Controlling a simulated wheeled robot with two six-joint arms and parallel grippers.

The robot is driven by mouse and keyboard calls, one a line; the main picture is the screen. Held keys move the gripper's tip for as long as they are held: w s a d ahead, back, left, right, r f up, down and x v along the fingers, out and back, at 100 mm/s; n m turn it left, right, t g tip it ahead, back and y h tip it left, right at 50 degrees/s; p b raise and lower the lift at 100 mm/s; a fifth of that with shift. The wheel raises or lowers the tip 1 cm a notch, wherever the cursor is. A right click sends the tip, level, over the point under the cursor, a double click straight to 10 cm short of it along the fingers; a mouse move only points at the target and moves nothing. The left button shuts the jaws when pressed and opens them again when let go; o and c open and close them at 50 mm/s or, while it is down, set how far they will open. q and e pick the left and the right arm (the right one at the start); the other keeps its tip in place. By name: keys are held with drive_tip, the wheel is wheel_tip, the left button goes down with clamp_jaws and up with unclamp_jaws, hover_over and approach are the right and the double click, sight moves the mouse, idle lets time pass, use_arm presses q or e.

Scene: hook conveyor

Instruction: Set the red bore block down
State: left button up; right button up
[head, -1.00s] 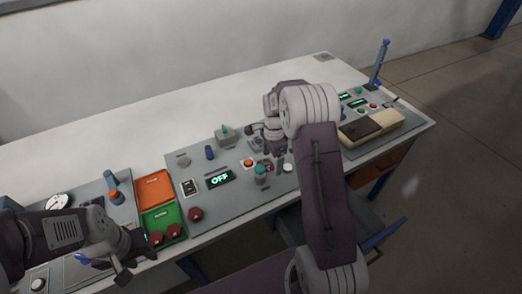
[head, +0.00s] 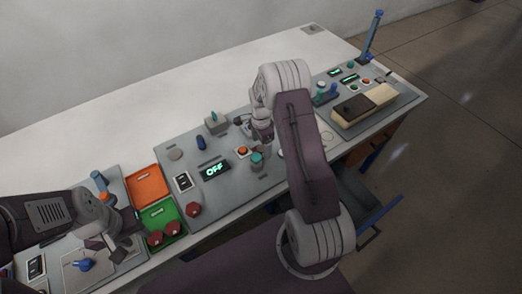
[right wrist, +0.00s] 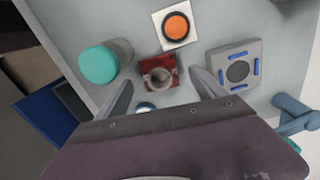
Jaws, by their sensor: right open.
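The red bore block (right wrist: 152,70) sits on the grey panel in the right wrist view, with a grey ring-shaped bore on it. My right gripper (right wrist: 163,92) is open, its two fingers on either side of the block with visible gaps. In the head view my right gripper (head: 262,132) is low over the panel, and my arm largely hides the block there. My left gripper (head: 118,238) is at the lower left, beside the green tray (head: 150,216); its jaw opening is unclear.
An orange button (right wrist: 177,26), a teal knob (right wrist: 98,60) and a grey square fixture with blue slots (right wrist: 238,70) stand close around the block. An orange tray (head: 148,185) adjoins the green one, which holds red round pieces (head: 155,238). The table's back is clear.

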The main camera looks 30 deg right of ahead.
sight(261, 150)
wheel_tip(261, 150, down, 2)
drive_tip(key=shift+s, duration=0.1)
drive_tip(key=shift+d+f, duration=0.1)
drive_tip(key=shift+f, duration=0.05)
clamp_jaws()
